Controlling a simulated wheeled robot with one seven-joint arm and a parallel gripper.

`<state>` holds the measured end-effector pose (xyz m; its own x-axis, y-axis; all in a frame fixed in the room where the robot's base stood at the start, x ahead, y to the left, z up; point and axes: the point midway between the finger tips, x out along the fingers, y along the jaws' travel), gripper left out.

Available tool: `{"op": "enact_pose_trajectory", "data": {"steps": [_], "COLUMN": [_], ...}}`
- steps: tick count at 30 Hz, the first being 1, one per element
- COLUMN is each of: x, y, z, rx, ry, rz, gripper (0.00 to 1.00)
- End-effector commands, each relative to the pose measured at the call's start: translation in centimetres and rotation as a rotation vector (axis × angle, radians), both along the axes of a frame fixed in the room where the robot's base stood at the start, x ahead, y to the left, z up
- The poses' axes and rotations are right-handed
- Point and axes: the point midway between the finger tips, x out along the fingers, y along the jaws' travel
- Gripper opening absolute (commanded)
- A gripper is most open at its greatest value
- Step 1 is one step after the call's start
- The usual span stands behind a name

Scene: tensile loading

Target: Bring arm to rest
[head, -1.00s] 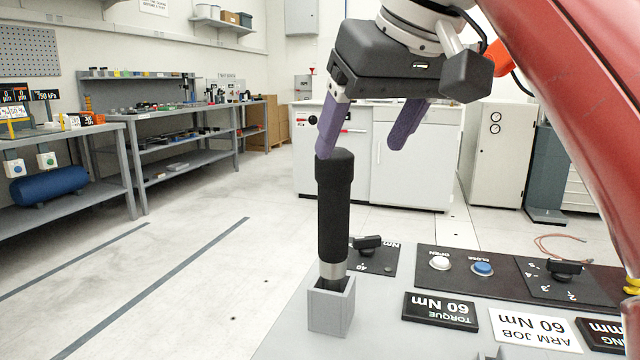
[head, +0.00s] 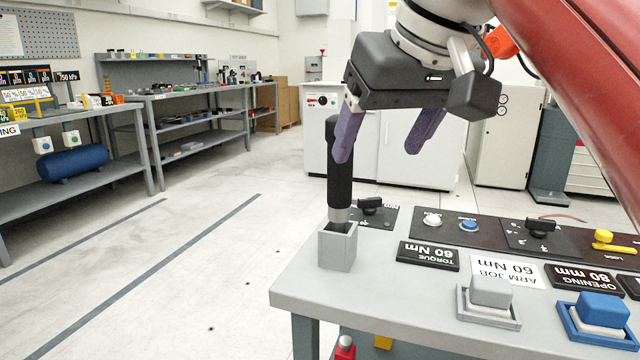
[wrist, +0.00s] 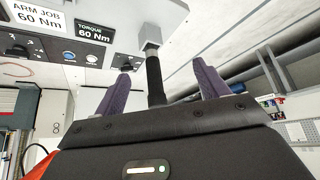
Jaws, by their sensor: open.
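My gripper (head: 383,140) hangs at the upper middle of the head view, with two purple fingers spread apart. It is open and holds nothing. A black-handled tool (head: 341,180) stands upright with its metal collar in a small grey square holder (head: 338,247) at the table's left corner. In the head view the left finger overlaps the tool's upper part. In the wrist view the tool (wrist: 155,80) shows beyond the gripper and between its fingers (wrist: 160,85) in the picture; whether anything touches cannot be told.
The grey table (head: 400,297) carries a black control panel (head: 490,233), a torque sign (head: 428,255), a grey block (head: 490,292) and a blue block (head: 602,312). Shelved workbenches (head: 185,95) stand at the left. The floor (head: 215,270) between is clear.

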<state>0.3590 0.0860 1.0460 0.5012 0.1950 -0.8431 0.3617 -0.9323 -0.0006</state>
Motion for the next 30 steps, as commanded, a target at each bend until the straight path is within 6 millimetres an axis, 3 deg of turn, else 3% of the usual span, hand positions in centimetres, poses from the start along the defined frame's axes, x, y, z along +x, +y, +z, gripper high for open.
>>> {"op": "enact_pose_trajectory", "data": {"steps": [7, 11, 17, 24, 27, 30], "x": [0.0, -0.4, -2.2, -6.0, -7.3, -8.0], "y": [-1.1, -2.2, -5.0, -7.7, -8.3, -8.5], "z": [-4.3, -8.1, -17.6, -29.4, -32.6, -34.4], "rx": [-0.005, -0.009, -0.014, -0.017, -0.015, -0.015], "ry": [0.017, 0.028, 0.046, 0.064, 0.07, 0.073], "rz": [-0.076, -0.133, -0.246, -0.339, -0.358, -0.367], "gripper": [0.73, 0.73, 0.73, 0.73, 0.73, 0.73]}}
